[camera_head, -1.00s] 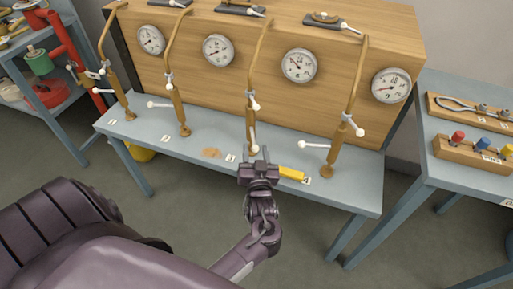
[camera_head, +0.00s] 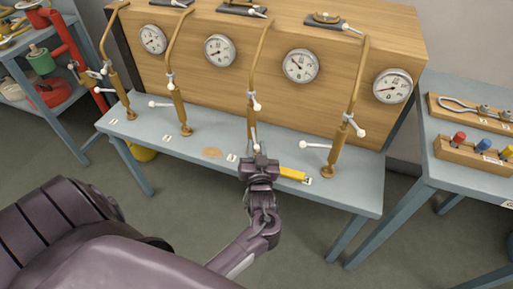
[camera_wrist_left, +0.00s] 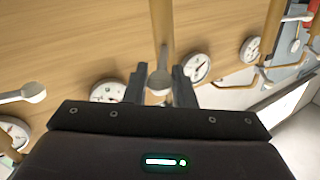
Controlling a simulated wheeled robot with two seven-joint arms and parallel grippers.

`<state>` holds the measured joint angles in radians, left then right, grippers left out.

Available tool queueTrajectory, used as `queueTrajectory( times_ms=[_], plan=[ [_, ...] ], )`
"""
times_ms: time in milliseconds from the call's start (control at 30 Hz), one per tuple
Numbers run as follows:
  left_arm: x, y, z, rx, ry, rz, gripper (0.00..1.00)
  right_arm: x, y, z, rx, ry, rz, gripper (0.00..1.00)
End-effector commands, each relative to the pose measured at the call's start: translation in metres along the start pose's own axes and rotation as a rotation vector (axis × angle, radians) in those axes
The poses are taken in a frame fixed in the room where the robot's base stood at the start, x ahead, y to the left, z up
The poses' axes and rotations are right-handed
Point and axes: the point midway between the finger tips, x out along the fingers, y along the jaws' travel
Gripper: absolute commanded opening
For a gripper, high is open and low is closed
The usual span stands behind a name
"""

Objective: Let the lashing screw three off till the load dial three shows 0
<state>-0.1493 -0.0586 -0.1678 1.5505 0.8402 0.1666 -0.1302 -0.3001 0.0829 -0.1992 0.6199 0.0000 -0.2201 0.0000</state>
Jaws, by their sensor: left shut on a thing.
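Lashing screw three (camera_head: 252,105) is a brass screw with a long bent rod and white-tipped handle, third from the left along the bench. Load dial three (camera_head: 300,66) is a round white gauge on the wooden panel to its right. Its dark needle points to the upper left; the numbers are too small to read. My left gripper (camera_head: 258,162) is at the lower end of screw three and hides its foot. In the left wrist view its fingers (camera_wrist_left: 160,88) are closed around a white ball-ended handle (camera_wrist_left: 159,82). My right gripper is not in view.
Screws one (camera_head: 118,85), two (camera_head: 178,105) and four (camera_head: 345,120) stand on the blue bench (camera_head: 210,141). A yellow object (camera_head: 291,174) lies right of my gripper. A side table (camera_head: 455,178) with tools is at right, a shelf with red and green items at left.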

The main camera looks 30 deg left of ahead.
Motion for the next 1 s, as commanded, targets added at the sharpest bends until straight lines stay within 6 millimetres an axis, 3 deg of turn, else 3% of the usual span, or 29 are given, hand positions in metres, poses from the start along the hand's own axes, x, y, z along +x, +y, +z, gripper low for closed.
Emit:
queueTrajectory(
  times_ms=[367,700,1000],
  plan=[
    [0.0,-0.014,-0.001,0.007,0.022,0.115,0.0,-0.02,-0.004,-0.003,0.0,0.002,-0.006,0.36],
    [0.005,-0.042,0.006,0.009,0.073,0.379,0.0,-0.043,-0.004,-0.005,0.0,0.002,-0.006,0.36],
    [0.015,-0.061,0.012,0.006,0.113,0.584,0.0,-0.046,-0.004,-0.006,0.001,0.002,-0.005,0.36]
  ],
)
